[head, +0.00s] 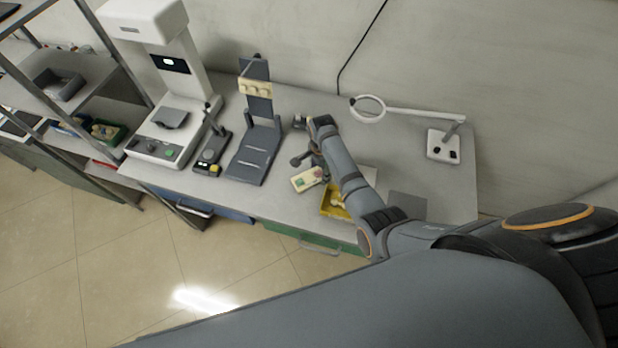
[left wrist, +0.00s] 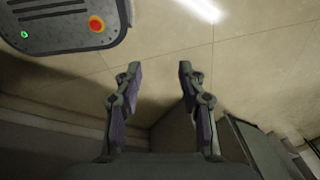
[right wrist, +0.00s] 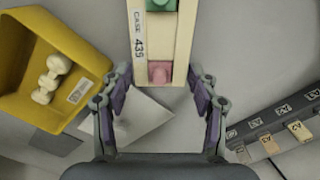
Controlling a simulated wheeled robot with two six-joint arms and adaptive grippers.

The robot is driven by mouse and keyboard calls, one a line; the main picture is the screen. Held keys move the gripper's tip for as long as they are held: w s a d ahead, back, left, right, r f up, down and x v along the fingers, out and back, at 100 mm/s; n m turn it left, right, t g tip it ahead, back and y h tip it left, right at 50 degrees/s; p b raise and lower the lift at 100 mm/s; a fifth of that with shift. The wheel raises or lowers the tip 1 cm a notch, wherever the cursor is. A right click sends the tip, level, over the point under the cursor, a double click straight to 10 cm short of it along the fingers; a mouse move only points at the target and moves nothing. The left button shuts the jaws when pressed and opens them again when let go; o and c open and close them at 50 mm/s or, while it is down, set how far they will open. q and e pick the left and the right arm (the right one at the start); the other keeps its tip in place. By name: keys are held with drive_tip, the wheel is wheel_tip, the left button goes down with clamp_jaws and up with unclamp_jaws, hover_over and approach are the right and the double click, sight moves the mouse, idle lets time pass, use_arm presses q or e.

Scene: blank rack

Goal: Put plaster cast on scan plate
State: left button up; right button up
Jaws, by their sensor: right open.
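A pale lumpy piece (right wrist: 50,80), which looks like the plaster cast, lies in a yellow tray (right wrist: 28,101) in the right wrist view. The tray (head: 325,207) is partly hidden by my right arm in the head view. A white scanner (head: 157,143) stands at the bench's left end, with a dark plate (head: 172,119) on its base. My right gripper (right wrist: 158,76) is open over the bench, its fingers either side of the near end of a cream case box (right wrist: 150,40); I cannot tell whether they touch it. My left gripper (left wrist: 158,72) is open and empty above the floor.
The case box (head: 306,180) carries green and pink blocks. A dark stand (head: 256,150), a small device (head: 211,154) and a magnifier lamp (head: 444,145) are on the bench. A strip of shade tabs (right wrist: 275,135) lies right of the right gripper. Shelving (head: 75,85) stands left.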

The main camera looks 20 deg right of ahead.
drive_tip(key=shift+w+f, duration=0.1)
drive_tip(key=shift+f, duration=0.25)
drive_tip(key=shift+r, duration=0.15)
drive_tip(key=c, duration=1.1)
